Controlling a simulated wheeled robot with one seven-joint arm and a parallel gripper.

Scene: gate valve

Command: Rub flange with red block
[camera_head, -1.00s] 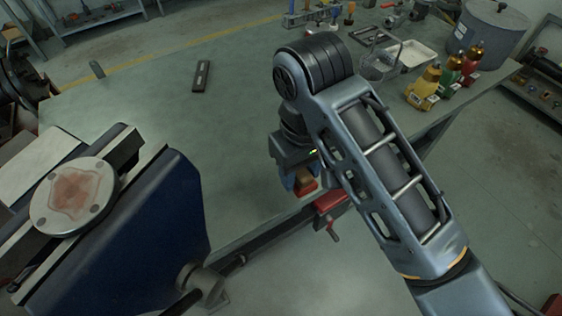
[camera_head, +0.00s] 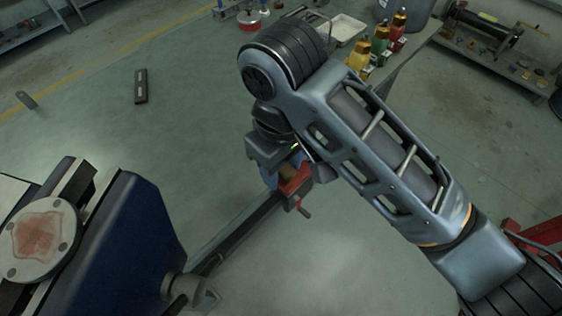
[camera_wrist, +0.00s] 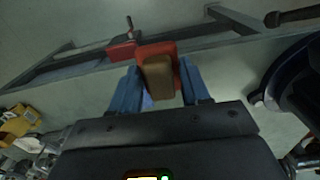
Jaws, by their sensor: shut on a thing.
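The flange (camera_head: 42,240) is a round grey disc with bolt holes and a reddish-brown stain on its face. It sits in a dark blue vise (camera_head: 120,250) at the lower left of the head view. My gripper (camera_wrist: 160,88) is shut on the red block (camera_wrist: 158,72), which shows a red edge and a brown face between the blue fingers in the wrist view. In the head view my gripper (camera_head: 280,172) is well to the right of the flange, apart from it, and my arm partly hides the block.
A long dark bar with a red clamp (camera_head: 300,200) lies close to my gripper. A dark flat tool (camera_head: 140,86) lies on the bench (camera_head: 190,130). Coloured bottles (camera_head: 381,42) and a pale tray (camera_head: 345,30) stand at the back.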

